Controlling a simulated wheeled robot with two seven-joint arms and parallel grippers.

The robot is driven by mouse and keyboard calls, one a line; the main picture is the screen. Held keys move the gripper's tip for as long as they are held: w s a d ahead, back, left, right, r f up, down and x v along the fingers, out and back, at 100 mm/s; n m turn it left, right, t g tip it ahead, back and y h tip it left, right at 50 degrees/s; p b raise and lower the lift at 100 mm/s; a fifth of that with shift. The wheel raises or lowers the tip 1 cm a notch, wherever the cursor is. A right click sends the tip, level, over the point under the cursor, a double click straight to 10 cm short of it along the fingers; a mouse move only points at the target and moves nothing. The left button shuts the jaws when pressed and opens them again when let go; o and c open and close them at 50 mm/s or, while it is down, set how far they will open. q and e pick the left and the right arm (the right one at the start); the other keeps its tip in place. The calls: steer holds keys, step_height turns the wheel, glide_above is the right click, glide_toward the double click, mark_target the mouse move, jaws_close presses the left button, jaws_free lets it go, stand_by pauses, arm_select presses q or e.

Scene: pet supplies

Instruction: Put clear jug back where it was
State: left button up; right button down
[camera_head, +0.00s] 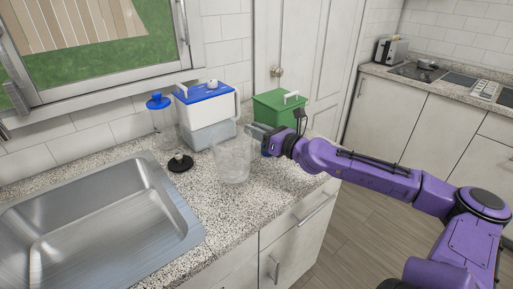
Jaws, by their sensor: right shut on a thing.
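The clear jug (232,162) is upright at the counter, in front of the blue-and-white container. It is transparent, and I cannot tell whether its base touches the counter. My right gripper (257,137) reaches in from the right and is shut on the jug's right side, where its handle would be. The fingertips are small and partly hidden by the gripper body. My left gripper is not in view.
A white box with a blue lid (205,94) stands behind the jug. A green box (279,108) is behind the gripper. A steel sink (95,235) fills the left; the counter's front (215,215) is clear.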

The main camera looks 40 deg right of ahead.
step_height(320, 180, down, 3)
steer(key=shift+b, duration=0.7)
steer(key=c, duration=1)
jaws_free()
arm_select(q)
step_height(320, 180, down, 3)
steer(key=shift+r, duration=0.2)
arm_select(e)
steer(key=shift+o, duration=0.2)
